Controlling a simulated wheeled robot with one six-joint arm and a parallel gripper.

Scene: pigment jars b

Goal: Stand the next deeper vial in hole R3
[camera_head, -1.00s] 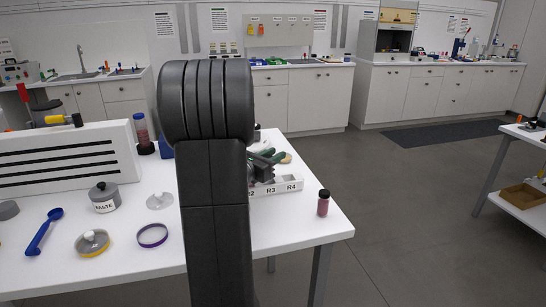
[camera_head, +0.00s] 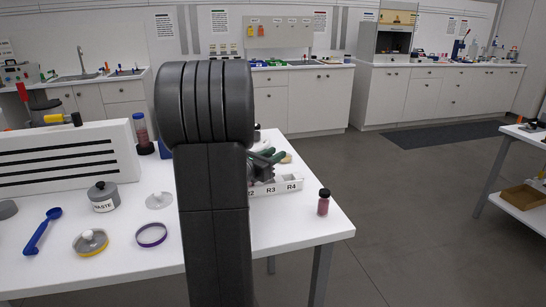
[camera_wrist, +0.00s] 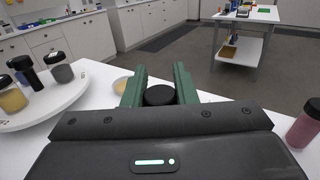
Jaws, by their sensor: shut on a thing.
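My gripper (camera_wrist: 158,82) is shut on a black-capped vial (camera_wrist: 160,96). Only the cap shows between the green fingers; its body and colour are hidden. In the head view, my gripper (camera_head: 266,158) is at the white rack (camera_head: 282,187), just above and behind the R3 and R4 labels; R2 is partly covered by my arm. The rack's holes are hidden, so I cannot tell whether the vial is in one. A pink vial (camera_head: 323,203) with a black cap stands on the table right of the rack. It also shows in the wrist view (camera_wrist: 303,128).
A round white tray (camera_wrist: 62,105) bears several capped vials at left in the wrist view. A waste jar (camera_head: 104,197), blue scoop (camera_head: 42,231) and purple ring (camera_head: 151,235) lie left of my arm. The table's right edge is close to the pink vial.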

